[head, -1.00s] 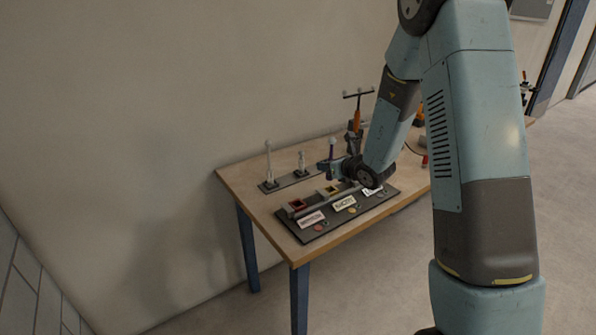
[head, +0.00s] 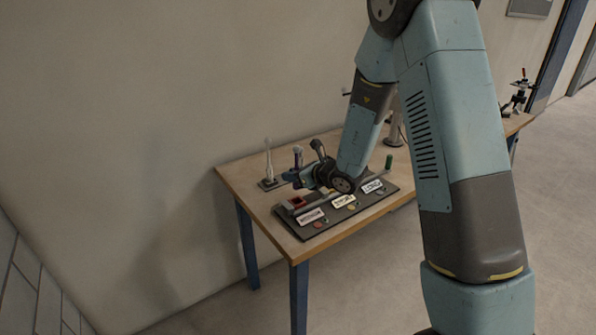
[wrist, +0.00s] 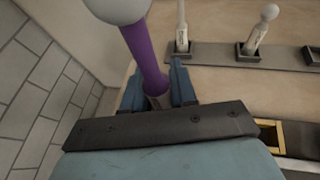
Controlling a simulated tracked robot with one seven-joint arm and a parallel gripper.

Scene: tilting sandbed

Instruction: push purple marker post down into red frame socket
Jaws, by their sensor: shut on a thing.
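My gripper (wrist: 157,92) is shut on the purple marker post (wrist: 144,55), which has a pale round knob on top. In the head view the post (head: 297,161) stands up out of my gripper (head: 288,179), above the table's left part. The red frame socket (head: 297,202) is at the left end of the dark board, slightly below and right of my fingertips in the picture. The post's lower end is hidden behind the gripper. The red frame does not show in the wrist view.
A yellow-framed socket (wrist: 270,136) lies to the right in the wrist view. Two white posts (wrist: 182,28) (wrist: 262,28) stand in a dark rack behind. A green post (head: 388,162) stands at the board's right. Labels line the board's front, and the wall is close behind.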

